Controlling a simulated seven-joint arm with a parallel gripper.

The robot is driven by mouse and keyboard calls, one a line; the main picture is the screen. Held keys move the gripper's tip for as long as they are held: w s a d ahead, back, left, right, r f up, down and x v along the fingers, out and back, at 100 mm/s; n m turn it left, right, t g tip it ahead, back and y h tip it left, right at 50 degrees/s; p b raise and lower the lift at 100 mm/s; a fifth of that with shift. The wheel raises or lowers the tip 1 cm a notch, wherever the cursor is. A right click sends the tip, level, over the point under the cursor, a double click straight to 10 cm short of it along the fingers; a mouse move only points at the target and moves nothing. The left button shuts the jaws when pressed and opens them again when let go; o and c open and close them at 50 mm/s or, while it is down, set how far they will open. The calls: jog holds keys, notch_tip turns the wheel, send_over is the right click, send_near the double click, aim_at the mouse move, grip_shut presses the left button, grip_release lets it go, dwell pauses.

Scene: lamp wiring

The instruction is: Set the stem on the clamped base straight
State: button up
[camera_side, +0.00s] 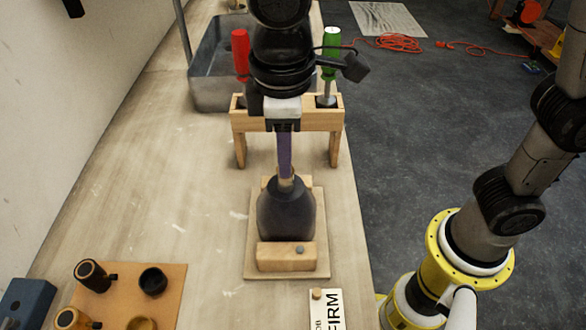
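The dark grey lamp base (286,212) stands upright on a wooden clamp board (254,268), with a wooden block (285,257) in front of it. The purple stem (285,158) stands above the base, its lower end at the base's light-coloured neck (286,182). It looks close to upright from this side. My gripper (285,127) points down with its dark fingers around the stem's upper part and looks shut on it. The stem's top is hidden by my gripper. I cannot tell how deep the stem sits in the neck.
A wooden rack (310,118) with a red screwdriver (240,52) and a green screwdriver (331,50) stands close behind. A grey metal tray (208,82) is behind that. A brown board (122,283) with several sockets and a "FIRM" sign (327,312) are in front.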

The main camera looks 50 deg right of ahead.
jog(key=shift+w+d, duration=0.25)
dwell(1.0)
jog(key=shift+a, duration=0.1)
dwell(0.5)
jog(key=shift+r, duration=3)
